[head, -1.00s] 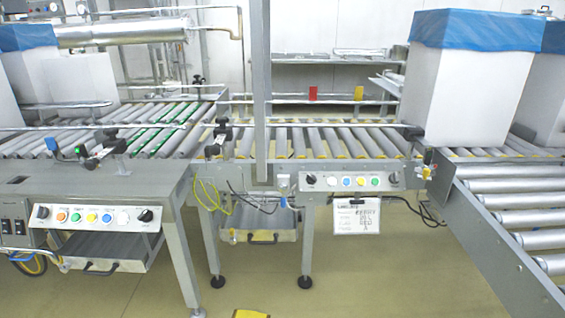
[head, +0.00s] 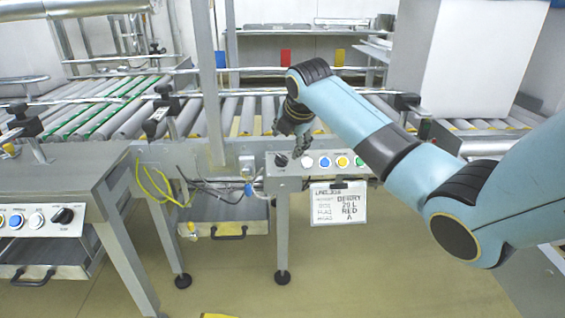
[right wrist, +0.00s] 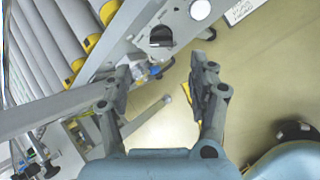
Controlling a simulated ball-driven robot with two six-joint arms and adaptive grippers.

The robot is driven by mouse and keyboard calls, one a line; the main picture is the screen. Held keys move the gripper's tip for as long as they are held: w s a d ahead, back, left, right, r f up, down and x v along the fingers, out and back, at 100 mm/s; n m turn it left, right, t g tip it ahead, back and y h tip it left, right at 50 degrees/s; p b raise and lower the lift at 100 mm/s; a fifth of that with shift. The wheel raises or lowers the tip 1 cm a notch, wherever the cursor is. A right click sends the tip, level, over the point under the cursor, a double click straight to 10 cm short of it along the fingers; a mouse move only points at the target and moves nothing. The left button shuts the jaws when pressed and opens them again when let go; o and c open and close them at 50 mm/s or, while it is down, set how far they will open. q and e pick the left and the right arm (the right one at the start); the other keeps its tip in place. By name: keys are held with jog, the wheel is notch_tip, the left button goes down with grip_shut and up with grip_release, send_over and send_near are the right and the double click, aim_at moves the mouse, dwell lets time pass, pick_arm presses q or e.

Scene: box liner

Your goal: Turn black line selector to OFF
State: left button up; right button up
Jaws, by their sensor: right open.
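A black selector knob (head: 281,160) sits at the left end of the grey control panel (head: 270,182) on the middle conveyor. A second black knob (head: 62,215) is on the left machine's panel. My right gripper (head: 294,138) is open and empty, just above and in front of the middle panel's knob. In the right wrist view the black knob (right wrist: 161,36) shows beyond the open fingers (right wrist: 156,68), roughly between their lines, and nothing is gripped. Its OFF marking is too small to read. My left gripper is not in view.
White, blue, yellow and green buttons (head: 342,162) run right of the knob, partly close to my arm. A white label card (head: 338,201) hangs below the panel. Conveyor rollers (head: 245,115) lie behind, and a white box (head: 465,60) stands at the right.

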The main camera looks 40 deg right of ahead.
aim_at(282, 157)
jog(key=b+x, duration=0.1)
jog(key=x, duration=0.1)
jog(key=b+x, duration=0.1)
jog(key=x, duration=0.2)
jog(key=b+x, duration=0.1)
jog(key=x, duration=0.1)
jog(key=shift+f, duration=0.55)
jog(key=shift+w+d+f+b, duration=0.15)
jog(key=shift+w+f+b, duration=0.25)
jog(key=shift+f+b, duration=0.15)
jog(key=shift+w+f, duration=0.1)
jog(key=shift+w, duration=0.1)
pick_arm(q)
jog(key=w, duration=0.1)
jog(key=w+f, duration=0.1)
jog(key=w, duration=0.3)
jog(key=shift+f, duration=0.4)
pick_arm(e)
jog(key=c, duration=1.1)
